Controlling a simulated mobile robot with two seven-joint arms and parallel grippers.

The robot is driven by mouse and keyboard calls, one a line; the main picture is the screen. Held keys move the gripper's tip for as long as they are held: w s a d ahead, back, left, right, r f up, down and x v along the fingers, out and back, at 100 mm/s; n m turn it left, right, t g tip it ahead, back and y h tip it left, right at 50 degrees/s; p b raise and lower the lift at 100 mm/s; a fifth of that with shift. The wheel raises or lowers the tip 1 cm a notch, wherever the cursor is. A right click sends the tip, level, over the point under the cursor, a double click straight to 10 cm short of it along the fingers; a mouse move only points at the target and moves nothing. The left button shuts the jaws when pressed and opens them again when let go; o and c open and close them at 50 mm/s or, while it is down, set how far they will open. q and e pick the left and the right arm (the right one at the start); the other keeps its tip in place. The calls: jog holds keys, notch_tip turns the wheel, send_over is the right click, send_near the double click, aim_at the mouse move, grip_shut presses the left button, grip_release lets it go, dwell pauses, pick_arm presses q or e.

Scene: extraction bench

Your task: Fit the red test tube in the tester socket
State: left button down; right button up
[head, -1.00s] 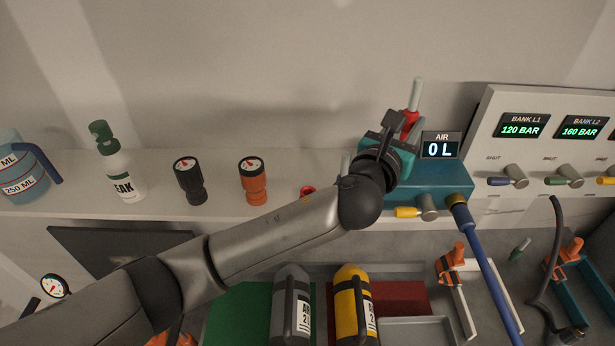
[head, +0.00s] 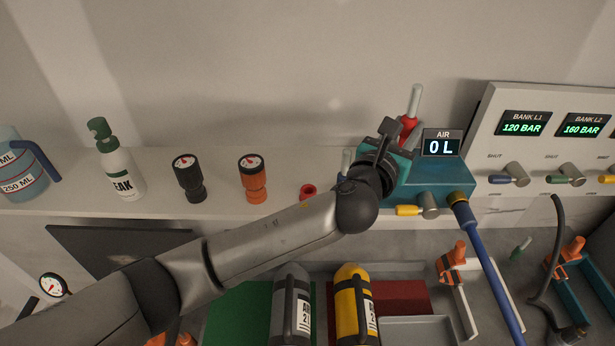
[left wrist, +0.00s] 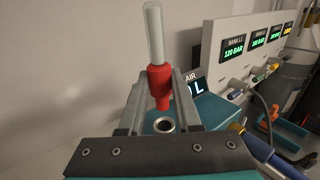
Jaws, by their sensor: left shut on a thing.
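The red test tube, with a pale grey upper part and a red lower part (head: 407,129), stands nearly upright above the teal tester box (head: 440,178). My left gripper (left wrist: 160,88) is shut on its red part, one finger on each side. In the left wrist view the red test tube (left wrist: 159,80) has its narrow lower end just beyond the tester socket (left wrist: 164,125), a metal-rimmed hole in the box top. The tube's end appears clear of the hole; the exact gap cannot be told. In the head view my wrist hides the socket. My right gripper is not in view.
An AIR display (head: 441,143) reading 0 L stands on the box close to the tube. A blue hose (head: 485,262) and a yellow-handled valve (head: 418,211) are at its front. A red ring-shaped piece (head: 308,191) and an orange gauge (head: 252,180) stand on the shelf to the left.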

pick_arm(q)
jog(key=shift+f+p, duration=0.1)
jog(key=shift+p, duration=0.55)
dwell(1.5)
jog(key=shift+f+b, duration=2)
jog(key=shift+f, duration=0.7)
jog(key=c, duration=0.5)
grip_release()
jog(key=v, duration=1.5)
jog(key=shift+a+b, duration=0.2)
jog(key=shift+b, duration=0.1)
